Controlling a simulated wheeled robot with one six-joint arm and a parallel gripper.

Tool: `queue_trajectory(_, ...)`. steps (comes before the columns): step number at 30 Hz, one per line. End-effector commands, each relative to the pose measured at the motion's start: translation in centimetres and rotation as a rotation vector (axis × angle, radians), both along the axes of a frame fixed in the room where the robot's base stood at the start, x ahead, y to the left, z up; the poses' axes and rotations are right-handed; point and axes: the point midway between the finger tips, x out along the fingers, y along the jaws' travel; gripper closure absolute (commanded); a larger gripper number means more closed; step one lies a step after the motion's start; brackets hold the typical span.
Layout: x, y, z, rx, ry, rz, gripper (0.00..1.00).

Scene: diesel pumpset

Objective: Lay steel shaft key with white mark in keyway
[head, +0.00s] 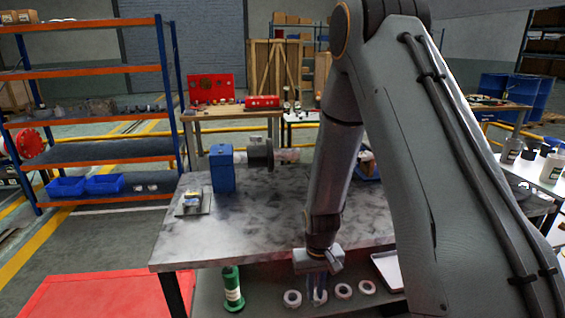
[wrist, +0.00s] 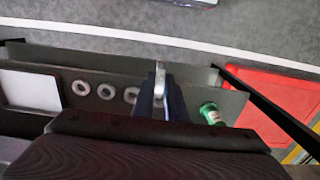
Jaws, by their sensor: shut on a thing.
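My gripper (head: 317,290) hangs in front of the near edge of the workbench, above a low shelf. In the wrist view its dark blue jaws (wrist: 161,104) are shut on a small light grey bar, the steel key (wrist: 160,76), which sticks out past the tips. I cannot make out its white mark for certain. On the bench stands a blue block (head: 222,168) with a grey round hub (head: 260,153) and a shaft (head: 288,156) pointing right, partly behind my arm. The keyway cannot be made out in either view.
The low shelf (head: 262,296) holds several pale rings (head: 343,290), a green bottle (head: 232,288) and a white tray (head: 388,270). The bench top (head: 240,235) is clear in front. A red mat (head: 95,295) lies on the floor.

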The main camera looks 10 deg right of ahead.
Motion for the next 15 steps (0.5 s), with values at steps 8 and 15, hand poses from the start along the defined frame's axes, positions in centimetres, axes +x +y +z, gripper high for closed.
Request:
queue_trajectory(8, -1.3, 0.3, 6.1, 0.0, -0.001, 0.021, 1.0)
queue_trajectory(15, -0.3, 0.2, 10.7, 0.0, -0.003, 0.114, 1.0)
